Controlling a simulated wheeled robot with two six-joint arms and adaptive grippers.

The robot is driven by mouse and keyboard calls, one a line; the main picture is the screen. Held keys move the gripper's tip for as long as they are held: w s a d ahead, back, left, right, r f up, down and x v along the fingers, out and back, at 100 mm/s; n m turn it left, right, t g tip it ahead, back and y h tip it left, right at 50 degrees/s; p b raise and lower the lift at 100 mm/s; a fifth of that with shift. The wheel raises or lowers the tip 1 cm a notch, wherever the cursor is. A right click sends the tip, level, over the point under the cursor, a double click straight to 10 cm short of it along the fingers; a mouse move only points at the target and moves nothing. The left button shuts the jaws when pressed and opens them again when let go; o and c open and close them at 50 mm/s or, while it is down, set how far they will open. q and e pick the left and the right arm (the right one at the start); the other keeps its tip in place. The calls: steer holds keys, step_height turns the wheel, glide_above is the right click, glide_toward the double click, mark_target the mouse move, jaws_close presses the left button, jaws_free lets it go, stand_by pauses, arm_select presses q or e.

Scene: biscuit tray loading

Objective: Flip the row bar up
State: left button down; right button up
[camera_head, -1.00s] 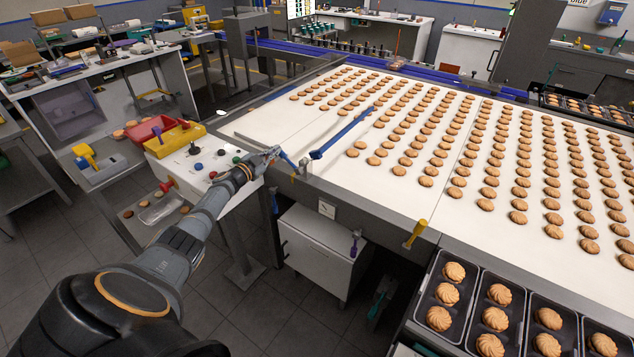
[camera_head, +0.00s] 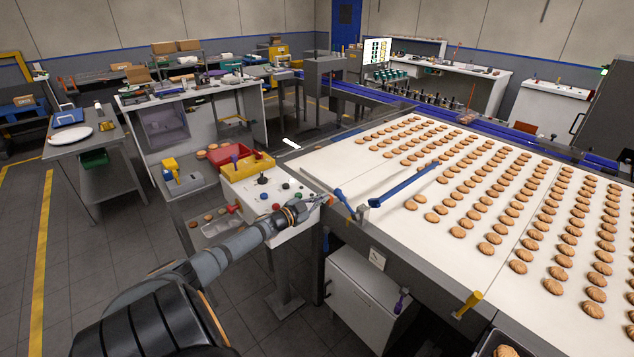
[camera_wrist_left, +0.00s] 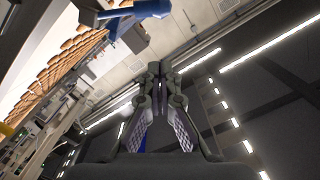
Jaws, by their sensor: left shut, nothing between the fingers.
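The blue row bar (camera_head: 405,186) slants across the near left part of the white biscuit belt (camera_head: 345,159). A short blue lever (camera_head: 345,204) stands tilted beside its pivot at the belt's left edge. My left gripper (camera_head: 329,200) is just left of the lever, over the edge of the control box, and appears apart from it. In the left wrist view its fingers (camera_wrist_left: 153,68) are closed together with nothing between them. A blue part (camera_wrist_left: 130,16), probably the lever, shows at the top of that view. My right gripper is out of view.
Rows of biscuits (camera_head: 512,211) cover the belt right of the bar. The control box (camera_head: 290,217) with knobs, a red bin (camera_head: 229,153) and a yellow bin (camera_head: 258,166) stands left. A yellow handle (camera_head: 468,304) sticks up at the belt's front edge.

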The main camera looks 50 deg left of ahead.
arm_select(q)
steer(key=shift+s+d+r, duration=0.15)
steer(key=shift+s, duration=0.5)
steer(key=shift+s+d+r, duration=0.1)
steer(key=shift+s+r, duration=0.05)
steer(key=shift+s, duration=0.45)
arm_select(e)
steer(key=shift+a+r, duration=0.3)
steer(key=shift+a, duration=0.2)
arm_select(q)
steer(key=shift+w+a+f, duration=0.1)
steer(key=shift+a, duration=0.05)
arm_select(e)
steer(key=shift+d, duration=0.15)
